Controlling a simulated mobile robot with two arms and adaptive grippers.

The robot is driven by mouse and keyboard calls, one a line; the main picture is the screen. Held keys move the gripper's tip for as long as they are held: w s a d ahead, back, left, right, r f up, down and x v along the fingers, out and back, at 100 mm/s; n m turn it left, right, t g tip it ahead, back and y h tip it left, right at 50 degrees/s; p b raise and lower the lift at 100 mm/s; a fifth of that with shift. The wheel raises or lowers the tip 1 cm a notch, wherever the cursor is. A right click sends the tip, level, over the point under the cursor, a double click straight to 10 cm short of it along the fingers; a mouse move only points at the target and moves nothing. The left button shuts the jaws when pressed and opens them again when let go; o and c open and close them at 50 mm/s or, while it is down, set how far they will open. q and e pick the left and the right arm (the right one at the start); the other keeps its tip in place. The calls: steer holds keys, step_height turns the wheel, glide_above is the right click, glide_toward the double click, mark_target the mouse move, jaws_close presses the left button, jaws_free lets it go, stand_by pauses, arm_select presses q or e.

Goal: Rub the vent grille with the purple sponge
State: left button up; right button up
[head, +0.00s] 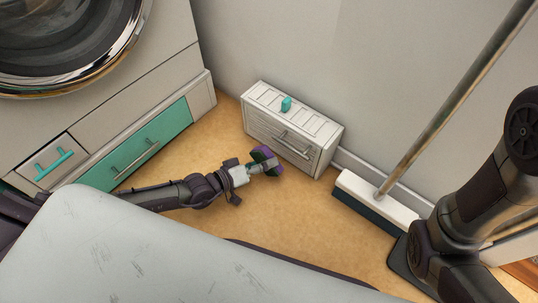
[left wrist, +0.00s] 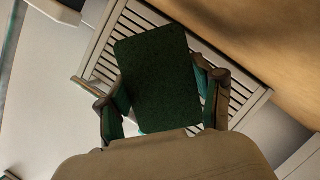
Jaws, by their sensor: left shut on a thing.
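The purple sponge (head: 262,154) has a dark green face and is held by my left gripper (head: 265,166), which is shut on it. In the left wrist view the sponge's green face (left wrist: 155,80) fills the middle between the fingers. The vent grille (head: 263,132) is the slatted front of a low white unit against the wall, with a bar handle across it. Its slats show around the sponge in the left wrist view (left wrist: 243,98). The sponge is at the grille's lower left front; I cannot tell whether they touch. My right gripper is out of view.
A teal knob (head: 286,104) stands on top of the white unit. A broom (head: 375,196) leans at the right, near my right arm. A washer with a teal drawer (head: 139,145) stands at the left. Tan floor (head: 305,220) is clear between them. A pale surface (head: 170,250) fills the lower left.

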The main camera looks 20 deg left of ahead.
arm_select(q)
steer(key=shift+s, duration=0.1)
steer(key=shift+s+a+p, duration=0.3)
steer(key=shift+s, duration=0.4)
steer(key=shift+s+a+p, duration=0.25)
steer(key=shift+s, duration=0.45)
steer(key=shift+r, duration=0.1)
